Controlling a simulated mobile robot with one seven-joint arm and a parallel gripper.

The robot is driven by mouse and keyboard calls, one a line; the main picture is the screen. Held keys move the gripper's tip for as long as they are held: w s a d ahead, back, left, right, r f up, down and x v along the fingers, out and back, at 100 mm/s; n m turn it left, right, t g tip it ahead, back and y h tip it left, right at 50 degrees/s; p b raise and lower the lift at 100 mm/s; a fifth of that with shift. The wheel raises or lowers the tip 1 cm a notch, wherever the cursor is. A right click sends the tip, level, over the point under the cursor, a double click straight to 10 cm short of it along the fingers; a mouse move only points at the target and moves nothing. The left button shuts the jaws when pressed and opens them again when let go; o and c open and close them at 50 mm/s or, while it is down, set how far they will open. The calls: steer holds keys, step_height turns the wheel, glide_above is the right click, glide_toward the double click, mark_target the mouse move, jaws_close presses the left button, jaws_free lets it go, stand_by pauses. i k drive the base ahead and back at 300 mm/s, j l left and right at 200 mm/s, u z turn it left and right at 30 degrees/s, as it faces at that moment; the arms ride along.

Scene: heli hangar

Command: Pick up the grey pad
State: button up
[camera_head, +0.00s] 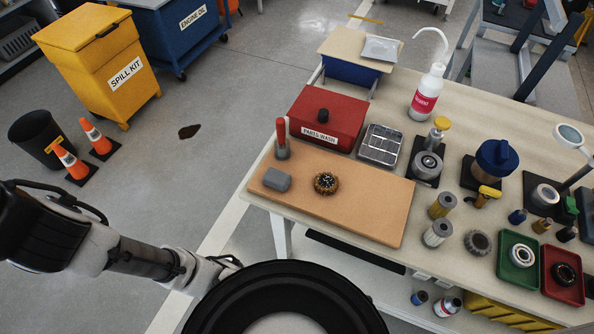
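The grey pad (276,180) is a small rounded block. It lies flat near the left end of a tan board (350,205) on the workbench. A round toothed part with a brass-coloured rim (326,183) lies to its right on the same board, apart from it. A holder with a red-handled tool (282,140) stands just behind the pad. My arm shows at the lower left, below and left of the bench. My gripper is not in view.
A red parts-wash box (328,118) and a metal divided tray (380,145) stand behind the board. Filters (437,233), a white bottle (426,92) and green and red trays (518,262) crowd the bench's right side. The board's front right is clear.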

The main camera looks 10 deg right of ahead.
mark_target(280, 180)
steer(key=l+u, duration=0.4)
steer(key=k+l+u, duration=0.1)
steer(key=l+u, duration=0.35)
steer(key=k+l+u, duration=0.15)
steer(key=l+u, duration=0.25)
steer(key=l, duration=0.15)
